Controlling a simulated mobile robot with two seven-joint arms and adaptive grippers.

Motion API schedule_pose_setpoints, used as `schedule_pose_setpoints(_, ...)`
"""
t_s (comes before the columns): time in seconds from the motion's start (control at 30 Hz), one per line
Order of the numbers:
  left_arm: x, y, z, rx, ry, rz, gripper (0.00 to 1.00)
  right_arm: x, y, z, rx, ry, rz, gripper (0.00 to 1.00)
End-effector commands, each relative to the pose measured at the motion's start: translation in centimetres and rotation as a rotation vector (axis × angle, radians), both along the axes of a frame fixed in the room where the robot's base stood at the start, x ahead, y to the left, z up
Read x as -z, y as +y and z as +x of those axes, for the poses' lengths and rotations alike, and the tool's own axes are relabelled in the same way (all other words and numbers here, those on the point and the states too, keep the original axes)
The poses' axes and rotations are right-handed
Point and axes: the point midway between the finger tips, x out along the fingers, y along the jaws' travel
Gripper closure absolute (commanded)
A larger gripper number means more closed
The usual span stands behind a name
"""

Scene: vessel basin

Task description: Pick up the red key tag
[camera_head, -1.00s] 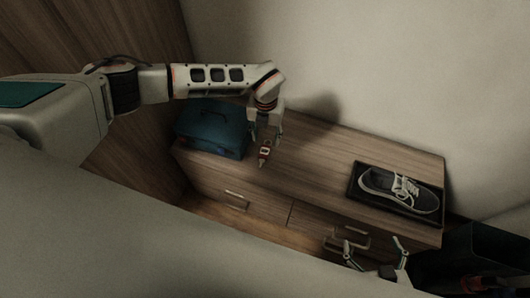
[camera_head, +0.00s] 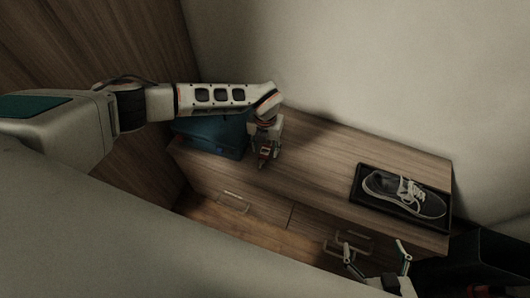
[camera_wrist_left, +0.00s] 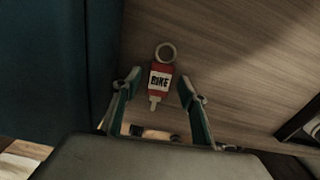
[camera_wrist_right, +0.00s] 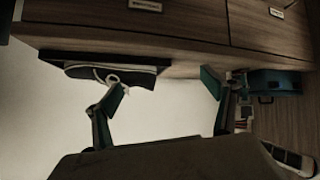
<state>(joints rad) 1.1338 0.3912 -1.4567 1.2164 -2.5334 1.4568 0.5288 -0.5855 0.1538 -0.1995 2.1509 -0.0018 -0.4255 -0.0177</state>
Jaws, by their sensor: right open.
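The red key tag (camera_wrist_left: 160,84) has a white label that seems to read BIKE and a pale ring at one end. In the left wrist view it lies on the wooden dresser top, between and just ahead of my left gripper's fingertips (camera_wrist_left: 159,86), with a gap on each side. In the head view my left gripper (camera_head: 266,155) is low over the dresser near its front edge, and the tag shows poorly there. My right gripper (camera_head: 375,254) is open and empty in front of the dresser; it also shows in the right wrist view (camera_wrist_right: 163,86).
A blue case (camera_head: 212,140) stands on the dresser (camera_head: 310,160) close left of my left gripper. A black tray (camera_head: 358,192) with a dark sneaker (camera_head: 405,196) is at the right end. The dresser top between is clear. The wall is behind.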

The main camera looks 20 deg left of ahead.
Motion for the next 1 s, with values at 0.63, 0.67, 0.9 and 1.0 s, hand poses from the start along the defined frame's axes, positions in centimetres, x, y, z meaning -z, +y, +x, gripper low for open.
schedule_pose_setpoints(0.63,-2.2,0.0,0.2,0.0,-0.006,0.0,0.94,-0.8,0.0,0.4,0.0,-0.011,-0.003,0.16)
schedule_pose_setpoints(0.67,-2.8,0.1,0.3,0.0,-0.008,0.0,0.94,-0.9,-0.1,0.5,0.0,-0.013,-0.003,0.16)
schedule_pose_setpoints(0.9,-9.3,0.0,0.4,0.001,-0.013,0.0,0.94,-1.3,-0.7,0.1,0.015,-0.001,-0.013,0.16)
schedule_pose_setpoints(1.0,-12.0,0.1,0.3,0.0,-0.01,0.0,0.94,-0.9,-0.8,-0.6,0.023,0.018,-0.008,0.16)
